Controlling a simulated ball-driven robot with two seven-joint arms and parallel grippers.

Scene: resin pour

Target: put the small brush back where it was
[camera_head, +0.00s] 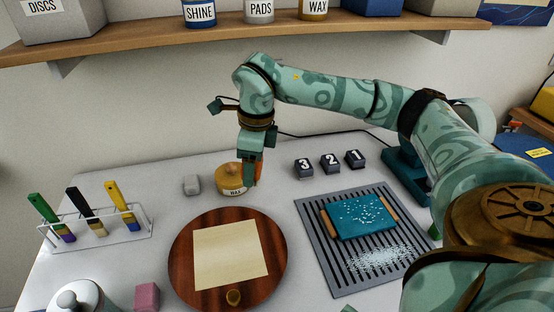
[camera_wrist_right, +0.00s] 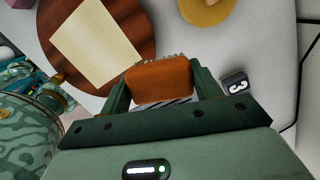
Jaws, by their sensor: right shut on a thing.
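My right gripper (camera_head: 252,180) is shut on a small brush. In the right wrist view the brush is an orange-brown block (camera_wrist_right: 160,80) between the two fingers, with short pale bristles along its far edge. In the head view only a sliver of the orange block (camera_head: 259,170) shows beside the finger. The gripper points down, just right of a round yellow-brown tin (camera_head: 231,181); I cannot tell whether they touch. My left gripper is not in view.
A rack (camera_head: 128,236) with several brushes stands at left. A round wooden board (camera_head: 186,270) with a cream sheet is at front centre. Dark blocks numbered 3, 2, 1 (camera_head: 330,163) stand behind a slatted grey tray (camera_head: 335,279) bearing a teal slab (camera_head: 360,215). A shelf (camera_head: 150,42) runs above.

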